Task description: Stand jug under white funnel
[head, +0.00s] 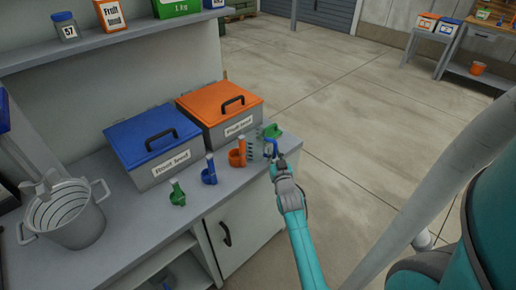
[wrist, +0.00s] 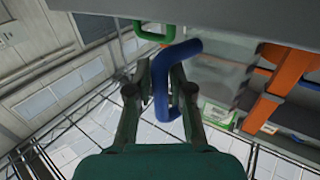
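My gripper (head: 274,158) is at the far right end of the bench. In the wrist view my fingers (wrist: 162,78) lie on both sides of a bent blue handle (wrist: 160,92) and look closed on it. In the head view the blue handle (head: 270,147) shows small at my fingertips. A pale, see-through body beside it in the wrist view may be the jug's; its outline is unclear. Other items on the bench are a green one (head: 177,194), a blue one (head: 209,170), an orange one (head: 237,154) and a green one by my gripper (head: 271,130). I see no white funnel clearly.
A blue-lidded bin (head: 150,140) and an orange-lidded bin (head: 220,100) stand along the back of the bench. A grey bucket (head: 80,230) stands at the left. A shelf (head: 110,40) holds several packages above. The floor right of the bench is clear.

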